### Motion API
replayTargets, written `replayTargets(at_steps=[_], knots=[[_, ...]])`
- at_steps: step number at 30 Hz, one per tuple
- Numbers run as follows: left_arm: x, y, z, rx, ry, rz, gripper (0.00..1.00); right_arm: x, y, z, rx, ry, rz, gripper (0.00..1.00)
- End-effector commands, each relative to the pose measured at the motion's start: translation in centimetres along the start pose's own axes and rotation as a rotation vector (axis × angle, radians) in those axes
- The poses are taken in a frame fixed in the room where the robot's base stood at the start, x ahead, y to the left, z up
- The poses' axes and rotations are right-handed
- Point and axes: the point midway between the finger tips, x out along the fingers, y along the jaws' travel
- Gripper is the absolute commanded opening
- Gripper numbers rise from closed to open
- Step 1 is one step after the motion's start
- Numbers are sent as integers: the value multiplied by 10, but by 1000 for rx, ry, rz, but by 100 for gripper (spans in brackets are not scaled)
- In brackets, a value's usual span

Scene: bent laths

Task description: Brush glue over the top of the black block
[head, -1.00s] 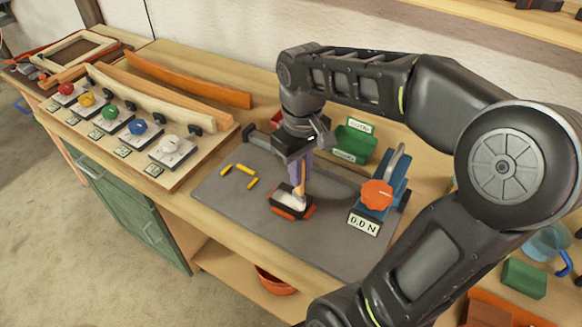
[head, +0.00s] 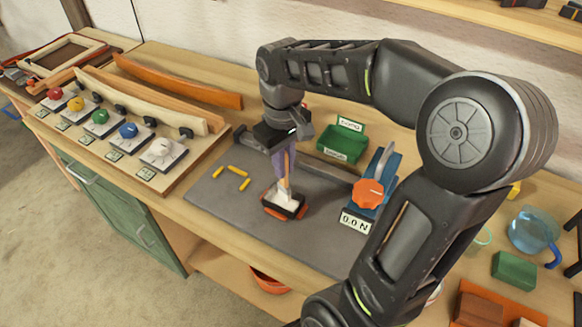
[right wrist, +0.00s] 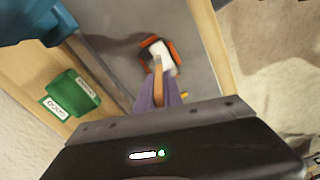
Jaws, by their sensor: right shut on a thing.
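The black block (head: 296,213) lies on the grey mat (head: 235,222), with orange pieces along its sides. White covers much of its top; I cannot tell glue from bristles there. My right gripper (head: 284,166), with purple fingers, is shut on a brush with a wooden handle (head: 287,176). The brush points down, its tip at the block's top. In the right wrist view, the brush handle (right wrist: 158,80) reaches from the purple fingers to the white patch (right wrist: 163,52) on the block. My left gripper is not in view.
A blue clamp with an orange knob (head: 368,193) and a "0.0 N" display stands right of the block. A green bin (head: 343,144) is behind. Several yellow sticks (head: 238,171) lie to the left. A board with coloured knobs (head: 128,130) is further left.

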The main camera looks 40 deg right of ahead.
Motion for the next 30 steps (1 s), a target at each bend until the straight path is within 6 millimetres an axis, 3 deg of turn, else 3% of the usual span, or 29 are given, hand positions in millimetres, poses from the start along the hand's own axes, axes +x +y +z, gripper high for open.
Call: replayTargets(at_steps=[14,30], knots=[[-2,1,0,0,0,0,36,-1,0,-6,0,1,0,0],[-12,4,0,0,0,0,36,0,2,-45,0,1,0,0]])
